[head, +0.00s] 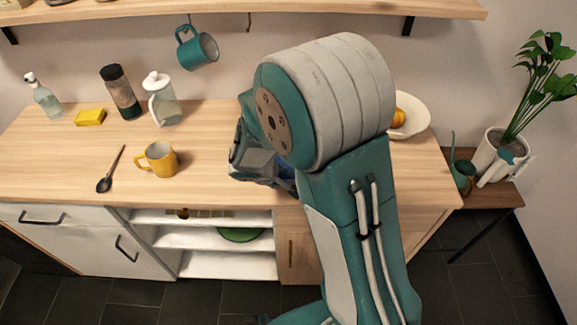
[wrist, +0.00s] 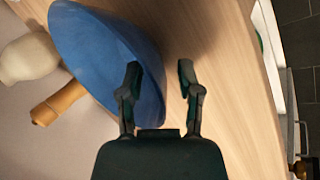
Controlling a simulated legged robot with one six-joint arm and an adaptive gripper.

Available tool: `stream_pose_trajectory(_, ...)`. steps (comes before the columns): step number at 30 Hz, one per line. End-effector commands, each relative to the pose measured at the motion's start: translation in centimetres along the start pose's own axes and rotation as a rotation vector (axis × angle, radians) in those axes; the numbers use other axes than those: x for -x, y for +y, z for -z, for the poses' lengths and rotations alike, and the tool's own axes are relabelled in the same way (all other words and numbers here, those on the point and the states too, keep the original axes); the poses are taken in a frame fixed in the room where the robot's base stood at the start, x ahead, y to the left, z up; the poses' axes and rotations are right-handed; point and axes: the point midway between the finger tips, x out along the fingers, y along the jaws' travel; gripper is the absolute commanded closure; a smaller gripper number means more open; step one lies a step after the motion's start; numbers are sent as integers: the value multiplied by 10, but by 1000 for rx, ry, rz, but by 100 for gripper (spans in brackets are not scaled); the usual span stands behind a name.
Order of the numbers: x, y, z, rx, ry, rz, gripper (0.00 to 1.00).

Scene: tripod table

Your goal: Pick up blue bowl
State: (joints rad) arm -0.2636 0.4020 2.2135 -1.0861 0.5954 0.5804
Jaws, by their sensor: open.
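The blue bowl (wrist: 95,45) fills the upper left of the wrist view, over the light wooden counter. In the head view only a small blue patch (head: 286,182) shows between my gripper and my arm; the rest is hidden. My gripper (wrist: 160,76) is open with nothing shut between its fingers. In the wrist view the left finger overlaps the bowl's right side and the right finger is over bare counter, so the bowl's edge lies between them in the picture. I cannot tell whether either finger touches it. My gripper also shows in the head view (head: 255,165).
In the wrist view a pale rounded object (wrist: 28,58) and a wooden piece (wrist: 60,103) lie beside the bowl. A teal mug (head: 197,50) hangs below the shelf. A cream bowl (head: 416,116) sits right of my arm.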

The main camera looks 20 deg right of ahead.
Motion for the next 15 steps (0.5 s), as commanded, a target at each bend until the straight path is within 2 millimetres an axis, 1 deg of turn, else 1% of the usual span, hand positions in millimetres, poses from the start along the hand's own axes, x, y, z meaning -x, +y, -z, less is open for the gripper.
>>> stream_pose_trajectory(3, 0, 0, 0, 0, 0, 0, 54)
stream_pose_trajectory(4, 0, 0, 0, 0, 0, 0, 59)
stream_pose_trajectory(5, 0, 0, 0, 0, 0, 0, 72)
stream_pose_trajectory(6, 0, 0, 0, 0, 0, 0, 90)
stream_pose_trajectory(7, 0, 0, 0, 0, 0, 0, 100)
stream_pose_trajectory(15, 0, 0, 0, 0, 0, 0, 100)
